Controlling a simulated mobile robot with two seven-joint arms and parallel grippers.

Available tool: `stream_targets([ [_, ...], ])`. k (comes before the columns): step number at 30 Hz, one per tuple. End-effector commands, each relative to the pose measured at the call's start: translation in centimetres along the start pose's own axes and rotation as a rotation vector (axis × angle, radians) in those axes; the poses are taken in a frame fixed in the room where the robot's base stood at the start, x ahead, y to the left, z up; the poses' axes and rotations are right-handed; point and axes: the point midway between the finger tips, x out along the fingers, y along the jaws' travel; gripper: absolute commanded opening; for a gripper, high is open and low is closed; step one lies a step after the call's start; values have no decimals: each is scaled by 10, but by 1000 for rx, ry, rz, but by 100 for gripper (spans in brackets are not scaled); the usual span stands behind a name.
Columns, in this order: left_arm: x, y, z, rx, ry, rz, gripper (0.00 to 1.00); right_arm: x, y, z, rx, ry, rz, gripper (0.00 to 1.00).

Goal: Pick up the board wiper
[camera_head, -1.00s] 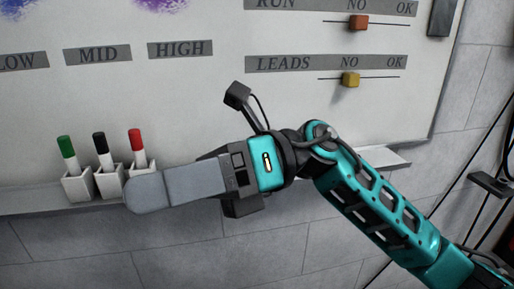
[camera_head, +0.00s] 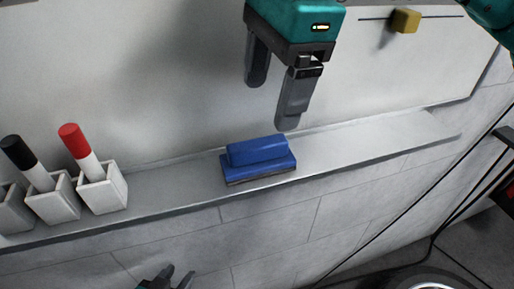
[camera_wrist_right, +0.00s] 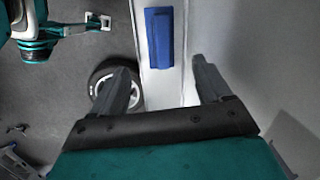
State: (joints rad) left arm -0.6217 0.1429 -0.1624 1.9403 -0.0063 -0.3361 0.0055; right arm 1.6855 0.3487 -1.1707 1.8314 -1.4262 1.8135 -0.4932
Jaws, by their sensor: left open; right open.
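The blue board wiper (camera_head: 258,158) lies on the grey ledge (camera_head: 365,146) under the whiteboard. It has a raised block on a wider base. My right gripper (camera_head: 273,104) is open and empty above the wiper, with its fingers pointing down. In the right wrist view, the wiper (camera_wrist_right: 159,38) lies on the ledge beyond the open fingertips (camera_wrist_right: 160,78), apart from them. My left gripper (camera_head: 168,279) is at the bottom edge of the head view, below the ledge, open and empty.
White holders (camera_head: 103,189) with a red marker (camera_head: 82,151) and a black marker (camera_head: 28,163) stand on the ledge at left. A yellow slider knob (camera_head: 405,20) is on the board at upper right. The ledge right of the wiper is clear. A wheel (camera_wrist_right: 116,86) shows below.

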Motion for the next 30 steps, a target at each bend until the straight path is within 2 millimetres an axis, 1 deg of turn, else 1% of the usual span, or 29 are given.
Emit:
stream_targets([
  [1, -1, 0, 2, 0, -4, 1, 43, 12, 1, 0, 0, 0, 6, 78],
  [6, -3, 1, 4, -1, -9, 2, 43, 40, 1, 0, 0, -3, 5, 78],
  [14, -4, 1, 2, -1, -10, 2, 43, 61, 2, 0, 0, -4, 4, 78],
  [21, -7, 1, -3, -1, -8, 2, 43, 96, 4, -1, 0, -5, 4, 78],
  [25, -6, 1, -5, -1, -6, 2, 43, 104, 4, -1, -1, -5, 3, 78],
  [30, -5, 0, -8, 0, 1, 1, 43, 104, 4, -1, -1, -5, 2, 78],
])
